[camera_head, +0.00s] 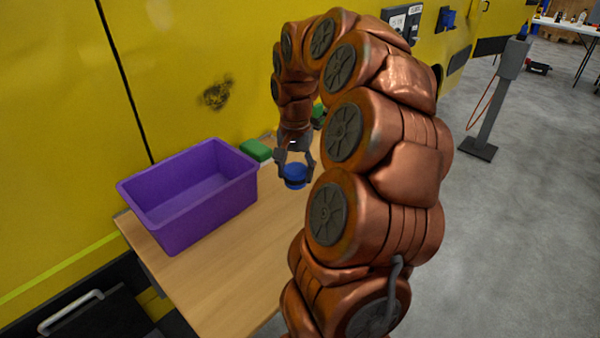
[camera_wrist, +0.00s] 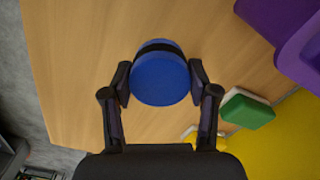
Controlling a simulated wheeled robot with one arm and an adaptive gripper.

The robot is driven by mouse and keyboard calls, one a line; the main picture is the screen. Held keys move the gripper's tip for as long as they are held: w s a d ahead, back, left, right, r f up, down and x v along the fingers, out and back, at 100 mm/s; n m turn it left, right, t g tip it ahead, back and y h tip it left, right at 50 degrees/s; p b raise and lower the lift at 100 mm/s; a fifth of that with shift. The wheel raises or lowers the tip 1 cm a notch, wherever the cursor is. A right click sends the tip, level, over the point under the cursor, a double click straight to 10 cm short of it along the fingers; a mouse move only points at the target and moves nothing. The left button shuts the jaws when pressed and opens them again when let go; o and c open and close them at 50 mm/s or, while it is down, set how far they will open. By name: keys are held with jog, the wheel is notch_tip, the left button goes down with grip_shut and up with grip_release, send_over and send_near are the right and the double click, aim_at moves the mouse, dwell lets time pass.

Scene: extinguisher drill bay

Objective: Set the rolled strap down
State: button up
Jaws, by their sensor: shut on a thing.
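The rolled strap is a blue round roll (camera_head: 296,176) with a dark band, in the head view at the far part of the wooden table (camera_head: 232,275). It also shows in the wrist view (camera_wrist: 160,80), in the upper middle. My gripper (camera_head: 295,170) points down at it and is shut on its two sides, as the wrist view shows with a finger (camera_wrist: 160,82) on each side. I cannot tell whether the roll touches the table or is held just above it.
A purple open bin (camera_head: 205,215) stands on the table to the left. A green block with a white base (camera_wrist: 246,108) lies between bin and gripper, near the yellow wall (camera_head: 60,120). Another small yellow-and-white item (camera_wrist: 190,136) is partly hidden. Bare table surrounds the roll.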

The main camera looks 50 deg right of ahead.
aim_at(300, 164)
jog(key=d, duration=0.1)
jog(key=w+d, duration=0.1)
jog(key=d, duration=0.1)
jog(key=shift+w+f, duration=0.1)
jog(key=shift+f, duration=0.05)
jog(key=shift+f+p, duration=0.5)
jog(key=shift+f, duration=1.2)
jog(key=shift+f, duration=0.2)
jog(key=o, duration=1.3)
jog(key=shift+o, duration=0.2)
notch_tip(300, 164, up, 12)
jog(key=b, duration=0.1)
jog(key=shift+r, duration=0.15)
jog(key=shift+a, duration=0.15)
